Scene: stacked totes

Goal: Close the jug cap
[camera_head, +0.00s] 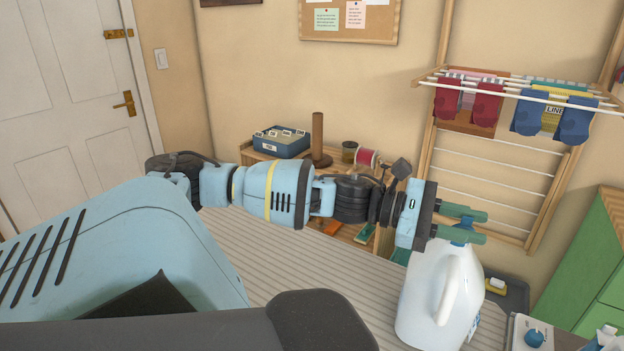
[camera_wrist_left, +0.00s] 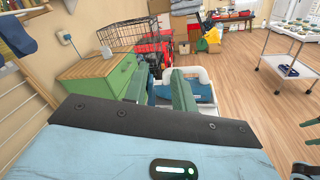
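The white jug (camera_head: 435,295) stands upright on the striped surface at the lower right of the head view, its handle toward the camera. A small blue part, apparently its cap (camera_head: 464,225), shows at the top of the jug, partly hidden by the green fingers. I cannot tell the cap's angle. My left gripper (camera_head: 480,226) is level at the jug's top, its two fingers apart, one passing just in front of the neck. Contact with the cap cannot be made out. A green finger (camera_wrist_left: 183,92) also shows in the left wrist view. My right gripper is not in view.
A dark tray (camera_head: 510,296) with a yellow and white item lies right of the jug. A grey box with a blue knob (camera_head: 534,337) sits in the lower right corner. A drying rack (camera_head: 500,165) and a green cabinet (camera_head: 590,265) stand behind.

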